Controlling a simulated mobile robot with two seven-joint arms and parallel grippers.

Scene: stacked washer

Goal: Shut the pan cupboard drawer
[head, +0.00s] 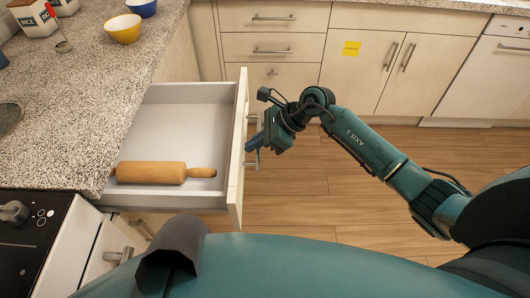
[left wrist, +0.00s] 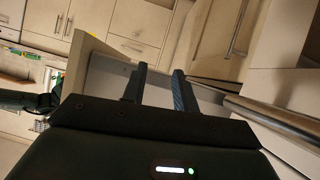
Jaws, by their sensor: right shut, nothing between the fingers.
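A drawer (head: 237,150) stands pulled well out from the left counter in the head view. Its light wooden front has metal handles on its outer face, and its grey inside holds a wooden rolling pin (head: 152,173). My right gripper (head: 252,146) is shut and empty at the outer side of the front, close to the handle (head: 253,160). I cannot tell whether it touches. In the left wrist view, my left gripper (left wrist: 161,70) has its two fingers apart with nothing visible between them. The drawer (left wrist: 90,55) seems to show behind them.
A speckled counter (head: 100,110) with a yellow bowl (head: 123,28) runs above the drawer. A stove (head: 30,240) is at lower left. Closed cabinets (head: 370,70) line the back. Wooden floor (head: 310,200) is free right of the drawer. A metal bar handle (left wrist: 275,118) shows near my left gripper.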

